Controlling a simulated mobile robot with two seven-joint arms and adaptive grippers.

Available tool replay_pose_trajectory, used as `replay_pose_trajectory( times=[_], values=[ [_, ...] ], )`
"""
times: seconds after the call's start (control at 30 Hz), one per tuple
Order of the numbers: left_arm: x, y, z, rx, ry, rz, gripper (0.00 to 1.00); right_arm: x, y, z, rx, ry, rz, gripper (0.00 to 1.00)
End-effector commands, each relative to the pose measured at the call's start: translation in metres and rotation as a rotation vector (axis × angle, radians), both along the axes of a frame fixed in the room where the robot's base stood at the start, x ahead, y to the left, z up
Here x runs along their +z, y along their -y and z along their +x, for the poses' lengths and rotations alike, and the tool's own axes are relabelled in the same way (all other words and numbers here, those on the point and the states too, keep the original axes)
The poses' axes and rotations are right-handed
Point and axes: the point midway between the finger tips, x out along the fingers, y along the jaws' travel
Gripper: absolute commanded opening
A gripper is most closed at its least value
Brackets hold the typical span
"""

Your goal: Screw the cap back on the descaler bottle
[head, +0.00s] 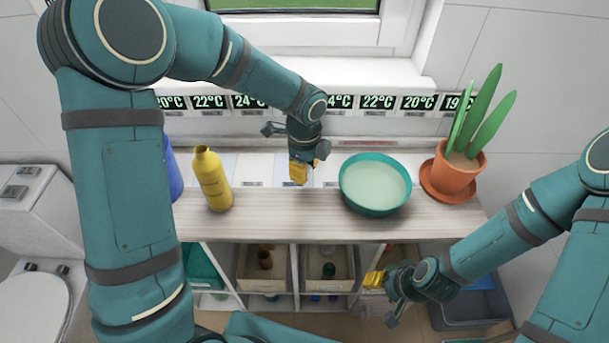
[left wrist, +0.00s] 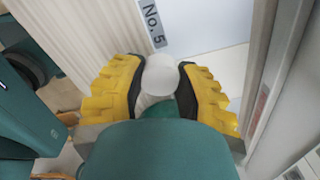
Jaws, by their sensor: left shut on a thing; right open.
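A yellow bottle (head: 213,182) stands upright on the wooden counter, left of centre in the head view, with no cap visible on its neck. I cannot read a label to confirm it is the descaler. My left gripper (head: 299,173) is over the counter to the right of this bottle and apart from it. In the left wrist view the left gripper (left wrist: 160,88) is shut on a small white round thing, likely the cap (left wrist: 160,74). The cap is hidden in the head view. My right gripper (head: 376,281) is open and empty, in front of and below the counter edge.
A teal bowl (head: 374,208) of pale liquid stands right of the left gripper. A potted plant (head: 456,168) is farther right. A blue object (head: 173,176) is partly hidden by my left arm. Open bins (head: 267,286) sit below the counter (head: 270,224); a wall is behind.

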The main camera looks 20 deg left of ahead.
Motion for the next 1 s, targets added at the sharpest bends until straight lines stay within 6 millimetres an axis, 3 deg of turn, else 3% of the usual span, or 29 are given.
replay_pose_trajectory(
  times=[0.1,0.33,0.7,0.73,0.83,1.0],
  values=[
    [0.026,0.000,0.000,0.002,0.003,-0.002,0.20,0.007,0.000,0.002,-0.003,0.004,0.000,0.57],
    [0.051,0.000,0.000,0.000,0.001,0.000,0.20,0.012,0.001,0.004,-0.007,0.009,-0.002,0.57],
    [0.054,0.000,0.000,0.000,-0.001,0.000,0.20,0.012,0.001,0.004,-0.007,0.010,-0.002,0.57],
    [0.054,0.000,0.000,0.000,-0.001,0.000,0.20,0.012,0.001,0.004,-0.007,0.010,-0.002,0.63],
    [0.053,0.000,0.000,0.013,-0.001,0.000,0.20,0.012,0.001,0.004,-0.007,0.010,-0.002,0.63],
    [0.048,-0.004,-0.002,0.170,-0.002,0.001,0.20,0.012,0.001,0.004,-0.007,0.010,-0.002,0.63]
  ],
)
